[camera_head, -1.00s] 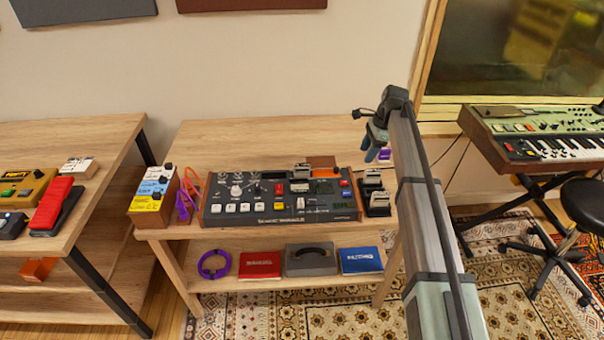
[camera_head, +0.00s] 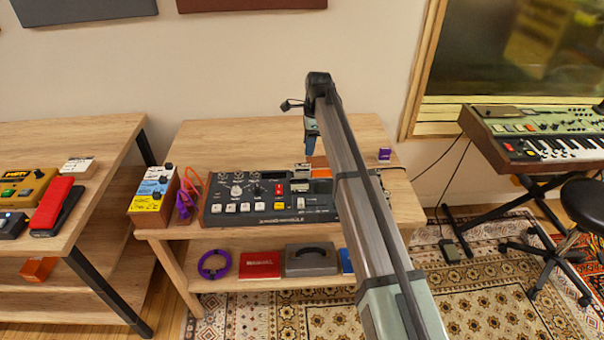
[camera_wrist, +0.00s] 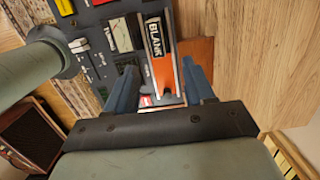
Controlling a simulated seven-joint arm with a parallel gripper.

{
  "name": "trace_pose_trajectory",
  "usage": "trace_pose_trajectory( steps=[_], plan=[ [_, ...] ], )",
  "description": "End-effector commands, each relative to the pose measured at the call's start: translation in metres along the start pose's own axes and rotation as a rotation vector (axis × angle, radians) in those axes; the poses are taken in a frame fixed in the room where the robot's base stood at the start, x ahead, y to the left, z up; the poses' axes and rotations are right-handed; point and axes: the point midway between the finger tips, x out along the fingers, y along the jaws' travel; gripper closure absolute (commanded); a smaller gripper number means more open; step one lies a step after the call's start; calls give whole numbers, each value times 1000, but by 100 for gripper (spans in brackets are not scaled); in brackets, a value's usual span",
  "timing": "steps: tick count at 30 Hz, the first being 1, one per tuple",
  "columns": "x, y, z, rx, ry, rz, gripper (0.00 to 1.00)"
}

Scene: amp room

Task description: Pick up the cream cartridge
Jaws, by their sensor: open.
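In the head view the pale cartridge (camera_head: 302,169) is at the back right part of the dark sampler (camera_head: 262,208). My gripper (camera_wrist: 162,88) is open, its two blue fingers apart, with the cartridge's near end showing between them. I cannot tell the height gap between fingers and cartridge. In the head view my gripper (camera_head: 311,140) hangs above the table behind the sampler, partly hidden by my arm.
An orange flat piece (camera_head: 319,162) lies behind the sampler. A small purple box (camera_head: 384,154) stands at right. The table's back (camera_head: 235,135) is clear.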

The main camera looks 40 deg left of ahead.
Motion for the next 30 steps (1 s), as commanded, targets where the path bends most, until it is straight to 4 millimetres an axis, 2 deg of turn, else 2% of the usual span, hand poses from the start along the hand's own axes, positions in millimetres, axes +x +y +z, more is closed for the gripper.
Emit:
trace_pose_trajectory(
  steps=[3, 6, 14, 25, 30],
  plan=[
    [22, 1, 0, 0, 0, 1, 47],
    [36, 0, 1, -1, 0, 0, 47],
    [50, 1, 2, -1, 0, 0, 47],
    [92, 4, 11, 0, 0, 0, 47],
    [96, 4, 12, 0, -1, -2, 47]
  ],
)
